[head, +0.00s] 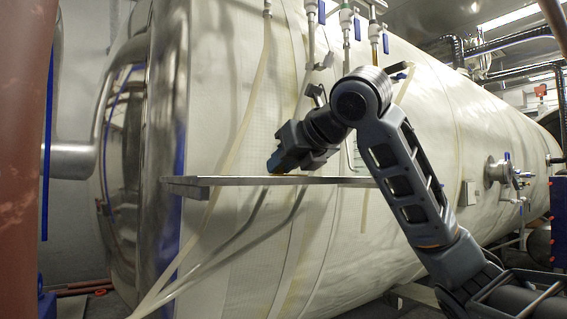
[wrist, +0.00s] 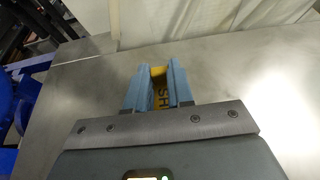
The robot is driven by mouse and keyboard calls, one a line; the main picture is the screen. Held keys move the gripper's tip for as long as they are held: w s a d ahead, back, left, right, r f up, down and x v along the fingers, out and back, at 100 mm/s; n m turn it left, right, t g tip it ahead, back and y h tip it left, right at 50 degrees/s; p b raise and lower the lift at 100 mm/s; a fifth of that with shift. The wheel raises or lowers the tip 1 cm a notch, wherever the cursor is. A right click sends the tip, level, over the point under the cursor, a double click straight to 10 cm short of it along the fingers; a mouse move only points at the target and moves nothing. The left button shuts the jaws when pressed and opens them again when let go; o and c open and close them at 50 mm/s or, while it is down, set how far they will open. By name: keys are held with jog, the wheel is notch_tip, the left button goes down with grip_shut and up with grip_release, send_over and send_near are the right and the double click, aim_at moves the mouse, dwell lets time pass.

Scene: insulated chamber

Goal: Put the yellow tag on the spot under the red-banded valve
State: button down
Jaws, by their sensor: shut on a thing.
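My gripper (head: 279,166) is low at the left half of the metal shelf (head: 225,181), tilted down to the left. In the wrist view its blue fingers (wrist: 158,74) are shut on the yellow tag (wrist: 160,92), which has dark letters. A valve with a small red part (head: 267,10) is at the top, above the shelf. The spot under it cannot be made out in either view.
Several other valves with blue handles hang along the top, with pale hoses running down past the shelf. The large white tank (head: 335,235) stands behind. In the wrist view the metal surface (wrist: 235,75) around the fingers is bare; blue objects (wrist: 28,100) lie beyond its left edge.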

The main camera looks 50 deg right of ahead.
jog(key=c, duration=1)
grip_release()
jog(key=shift+f, duration=0.1)
jog(key=shift+s+r, duration=0.1)
jog(key=shift+r, duration=0.15)
jog(key=v, duration=1.1)
jog(key=shift+s+a+r+p, duration=0.1)
jog(key=shift+s+p, duration=0.25)
